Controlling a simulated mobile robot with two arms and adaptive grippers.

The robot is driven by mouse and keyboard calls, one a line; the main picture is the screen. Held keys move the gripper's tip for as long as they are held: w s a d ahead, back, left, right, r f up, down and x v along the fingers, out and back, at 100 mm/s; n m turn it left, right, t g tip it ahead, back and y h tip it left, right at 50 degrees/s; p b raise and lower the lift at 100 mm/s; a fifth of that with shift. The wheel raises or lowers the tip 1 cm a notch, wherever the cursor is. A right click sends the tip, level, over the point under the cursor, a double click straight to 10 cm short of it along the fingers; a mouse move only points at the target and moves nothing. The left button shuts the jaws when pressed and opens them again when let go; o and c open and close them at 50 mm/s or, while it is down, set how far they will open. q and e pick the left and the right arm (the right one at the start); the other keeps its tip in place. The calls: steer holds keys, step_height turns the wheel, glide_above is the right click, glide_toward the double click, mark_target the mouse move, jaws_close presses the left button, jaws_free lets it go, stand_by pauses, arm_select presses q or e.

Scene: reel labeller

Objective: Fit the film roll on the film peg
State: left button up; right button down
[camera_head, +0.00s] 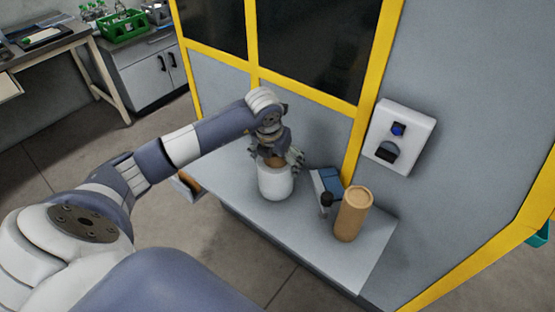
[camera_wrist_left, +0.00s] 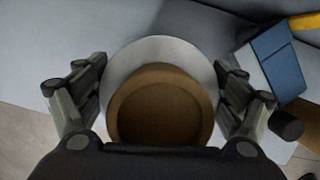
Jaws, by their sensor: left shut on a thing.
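The film roll (camera_head: 275,184) is a white cylinder with a brown core showing at its top. It is upright at the left part of the grey shelf; I cannot tell whether its base touches the shelf. My left gripper (camera_head: 280,160) is above it, shut on the roll near its top. In the left wrist view the fingers lie on both sides of the white roll (camera_wrist_left: 160,46), with the round brown core (camera_wrist_left: 160,110) between them. I cannot make out the film peg with certainty. My right gripper is not in view.
A tall brown cylinder (camera_head: 352,215) stands upright on the shelf (camera_head: 300,225) to the right. A blue and white box (camera_head: 325,181) and a small black-headed object (camera_head: 326,200) are between it and the roll. The yellow-framed machine wall (camera_head: 225,87) rises behind.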

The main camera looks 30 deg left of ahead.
arm_select(q)
steer(key=shift+r, duration=0.1)
steer(key=o, duration=1.5)
steer(key=shift+s, duration=0.1)
steer(key=v, duration=1.2)
